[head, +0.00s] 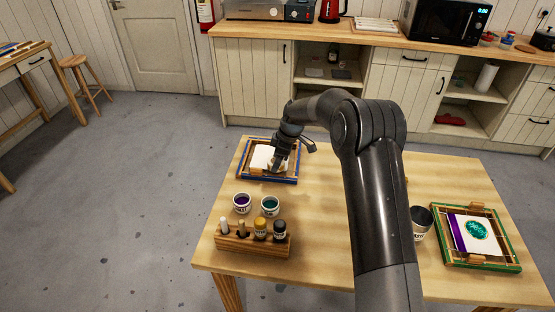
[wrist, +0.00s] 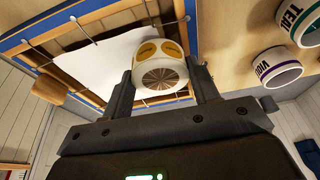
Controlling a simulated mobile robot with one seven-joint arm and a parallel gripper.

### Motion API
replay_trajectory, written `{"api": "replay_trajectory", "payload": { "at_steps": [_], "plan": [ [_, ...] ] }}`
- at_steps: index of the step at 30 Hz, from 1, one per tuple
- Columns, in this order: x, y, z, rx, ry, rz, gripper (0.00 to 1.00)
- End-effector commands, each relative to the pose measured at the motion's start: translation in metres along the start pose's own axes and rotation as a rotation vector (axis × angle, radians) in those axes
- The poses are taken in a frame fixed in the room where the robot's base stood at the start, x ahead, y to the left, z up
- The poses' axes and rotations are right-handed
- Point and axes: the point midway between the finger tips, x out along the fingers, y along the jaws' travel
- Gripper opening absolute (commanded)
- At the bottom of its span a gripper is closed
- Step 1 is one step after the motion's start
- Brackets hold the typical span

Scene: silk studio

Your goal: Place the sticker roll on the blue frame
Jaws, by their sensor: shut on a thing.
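The blue frame (head: 295,179) lies at the back left of the table, with white cloth stretched inside it. My gripper (head: 277,169) is over the frame's near part. In the wrist view my gripper (wrist: 163,88) is shut on the sticker roll (wrist: 160,62), a white roll with yellow round stickers and a ribbed brown core. The blue frame (wrist: 100,10) and its white cloth (wrist: 90,65) show behind the roll. In the head view the roll is mostly hidden by my gripper. I cannot tell whether the roll touches the cloth.
A purple paint pot (head: 242,204) and a teal pot (head: 270,206) stand just in front of the frame. A wooden rack (head: 252,245) with several bottles is nearer. The table's middle is clear.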

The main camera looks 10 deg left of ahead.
Motion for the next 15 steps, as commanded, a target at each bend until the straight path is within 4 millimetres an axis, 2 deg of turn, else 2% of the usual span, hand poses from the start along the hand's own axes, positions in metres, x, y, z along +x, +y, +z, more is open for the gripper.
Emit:
{"api": "replay_trajectory", "payload": {
  "at_steps": [15],
  "plan": [
    [0.0081, 0.0001, 0.0026, 0.000, 0.001, 0.000, 0.32]
  ]
}}
